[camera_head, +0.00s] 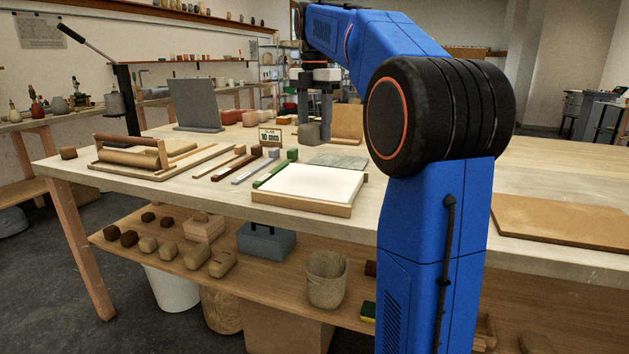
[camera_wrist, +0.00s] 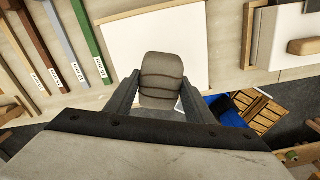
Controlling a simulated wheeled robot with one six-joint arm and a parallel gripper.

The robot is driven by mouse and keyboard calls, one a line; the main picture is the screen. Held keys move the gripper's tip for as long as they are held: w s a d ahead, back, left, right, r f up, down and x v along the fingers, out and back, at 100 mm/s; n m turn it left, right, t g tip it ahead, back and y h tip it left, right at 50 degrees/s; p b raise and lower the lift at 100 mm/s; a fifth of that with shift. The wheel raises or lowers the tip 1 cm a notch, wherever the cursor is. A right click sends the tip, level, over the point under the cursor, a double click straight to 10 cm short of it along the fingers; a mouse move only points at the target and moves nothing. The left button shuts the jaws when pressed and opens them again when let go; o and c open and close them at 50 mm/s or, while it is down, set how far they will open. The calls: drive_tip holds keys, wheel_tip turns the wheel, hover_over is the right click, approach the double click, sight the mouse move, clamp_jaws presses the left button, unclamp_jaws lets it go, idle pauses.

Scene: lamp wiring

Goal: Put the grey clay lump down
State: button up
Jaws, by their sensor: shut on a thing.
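My gripper (camera_head: 315,118) points down over the far middle of the workbench in the head view. It is shut on the grey clay lump, a rounded grey-brown block with dark bands across it. In the wrist view the grey clay lump (camera_wrist: 161,72) sits between the two fingers and sticks out past their tips. Behind it there shows a white slab (camera_wrist: 140,38), also seen in the head view on a wooden base (camera_head: 305,183). In the head view the lump (camera_head: 309,134) shows at the fingertips. How high it hangs is hard to tell.
Coloured strips (camera_head: 270,168) lie left of the white slab, beside a small "10 mm" sign (camera_head: 270,136). A rolling pin (camera_head: 131,156) rests on a board at the left. A grey upright panel (camera_head: 196,104) stands behind. A brown board (camera_head: 560,221) lies at the right, with bare bench around it.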

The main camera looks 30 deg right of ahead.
drive_tip(key=n, duration=0.3)
drive_tip(key=shift+n, duration=0.4)
hover_over(315, 179)
drive_tip(key=shift+a+f, duration=0.1)
drive_tip(key=shift+f, duration=4.85)
drive_tip(key=shift+f, duration=0.1)
drive_tip(key=o, duration=1.6)
drive_tip(key=shift+o, duration=0.2)
wheel_tip(315, 179, up, 12)
drive_tip(key=shift+r, duration=0.1)
